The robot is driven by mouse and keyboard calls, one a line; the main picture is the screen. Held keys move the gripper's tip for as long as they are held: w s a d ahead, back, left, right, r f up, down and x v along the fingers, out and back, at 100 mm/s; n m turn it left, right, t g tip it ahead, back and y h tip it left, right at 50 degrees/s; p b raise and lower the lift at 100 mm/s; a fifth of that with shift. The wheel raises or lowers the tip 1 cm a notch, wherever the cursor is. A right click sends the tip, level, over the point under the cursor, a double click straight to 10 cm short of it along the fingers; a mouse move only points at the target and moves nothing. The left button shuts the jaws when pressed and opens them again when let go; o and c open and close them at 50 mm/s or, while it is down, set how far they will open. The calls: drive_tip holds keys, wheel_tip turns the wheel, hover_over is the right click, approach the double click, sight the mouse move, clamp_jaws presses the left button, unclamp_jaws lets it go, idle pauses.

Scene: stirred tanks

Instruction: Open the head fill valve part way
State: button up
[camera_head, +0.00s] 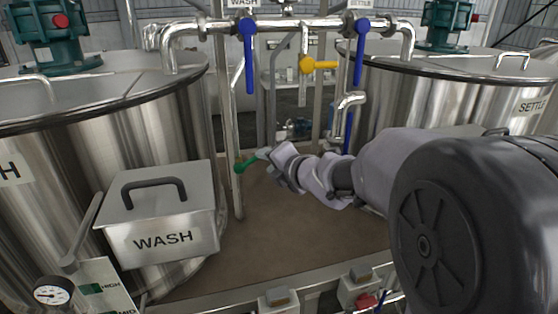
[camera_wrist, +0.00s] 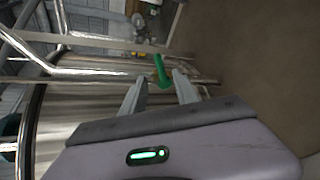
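A green valve handle (camera_head: 246,162) sits low on an upright pipe, left of centre in the head view. It also shows in the wrist view (camera_wrist: 161,70), between and just beyond my fingertips. My gripper (camera_head: 262,153) is at its right end; in the wrist view my gripper (camera_wrist: 160,80) has its two fingers spread with a gap on both sides of the handle. I see no clear contact. A yellow handle (camera_head: 321,65) lies level on the middle pipe. Two blue handles (camera_head: 249,58) (camera_head: 360,54) hang down. No label naming the head fill valve is readable.
Steel tanks stand left (camera_head: 110,105) and right (camera_head: 455,95). A lidded box marked WASH (camera_head: 160,238) is on the left tank's front. An overhead pipe (camera_head: 290,24) links them. Brown floor (camera_head: 275,235) lies open between the tanks. My arm crosses from the right.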

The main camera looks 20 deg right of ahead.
drive_tip(key=p+v, duration=0.1)
drive_tip(key=v, duration=0.4)
drive_tip(key=shift+s+d+r, duration=0.1)
drive_tip(key=shift+s+r, duration=0.05)
drive_tip(key=shift+s, duration=0.2)
